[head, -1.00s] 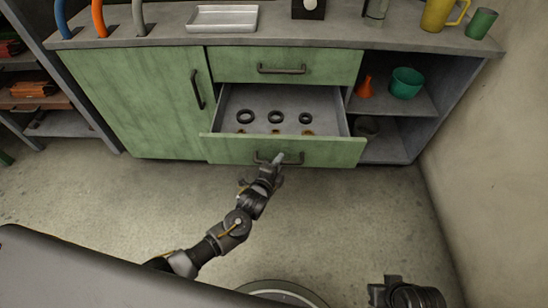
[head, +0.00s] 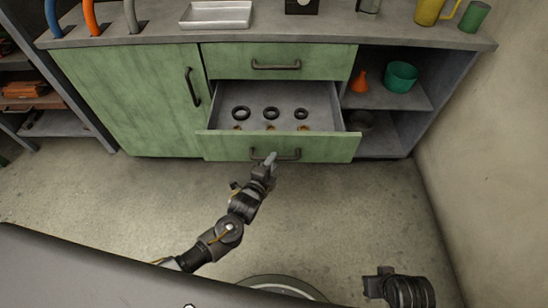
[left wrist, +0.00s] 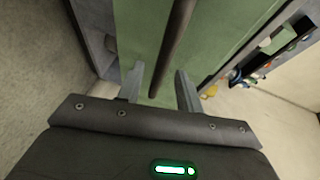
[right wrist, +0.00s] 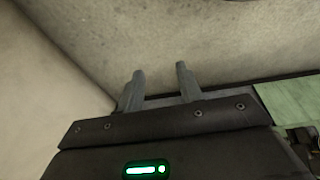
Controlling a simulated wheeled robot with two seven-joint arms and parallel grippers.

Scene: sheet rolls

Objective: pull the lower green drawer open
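The lower green drawer (head: 225,147) stands pulled out, its grey inside showing. Its dark bar handle (head: 289,156) is on the front panel. My left gripper (head: 271,158) is at the handle, in front of the panel. In the left wrist view my left gripper (left wrist: 160,85) is open. The dark handle bar (left wrist: 178,35) lines up with the gap between its fingers; I cannot tell whether it touches either one. My right gripper (right wrist: 160,82) is open and empty, low over the floor at the right, away from the drawer.
Several dark and brownish rings (head: 271,113) lie in the drawer. A shut upper drawer (head: 225,62) is above it and a shut cabinet door (head: 130,100) to the left. Open shelves (head: 400,100) are to the right, beside a wall (head: 480,170). The floor in front is clear.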

